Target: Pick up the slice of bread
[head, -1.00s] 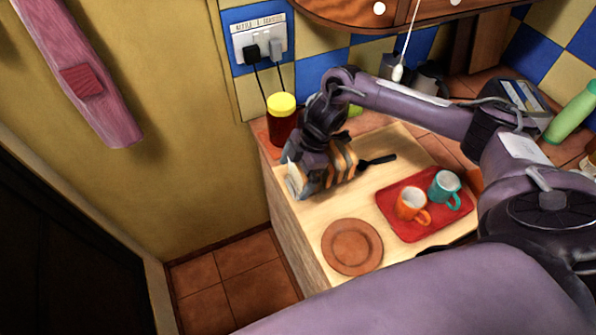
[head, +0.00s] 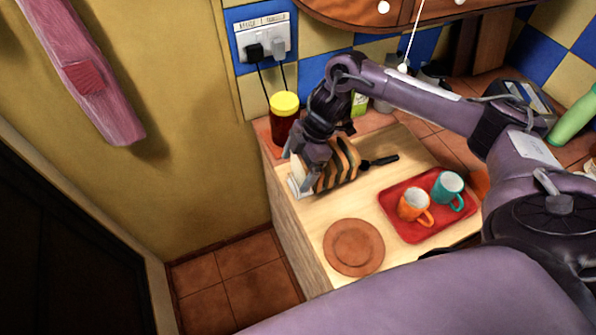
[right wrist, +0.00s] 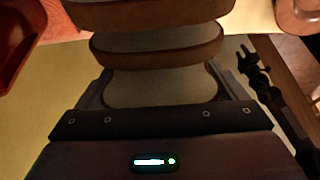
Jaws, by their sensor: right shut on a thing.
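A sliced loaf of bread (head: 338,165) with dark-striped crust sits at the counter's left end in the head view. My right gripper (head: 308,172) is at the loaf's left end, pointing down. In the right wrist view its two fingers stand on either side of the nearest slice of bread (right wrist: 160,88), and it is shut on that slice. Further slices (right wrist: 157,46) stand close beyond it. In the head view the gripper partly hides the held slice, and I cannot tell if its bottom touches the board. My left gripper is not in view.
A black-handled utensil (head: 382,160) lies right of the loaf. A red tray (head: 400,226) holds an orange mug (head: 413,205) and a teal mug (head: 447,188). A brown plate (head: 353,247) lies in front. A yellow-lidded jar (head: 284,117) stands behind. Bare board lies between loaf and plate.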

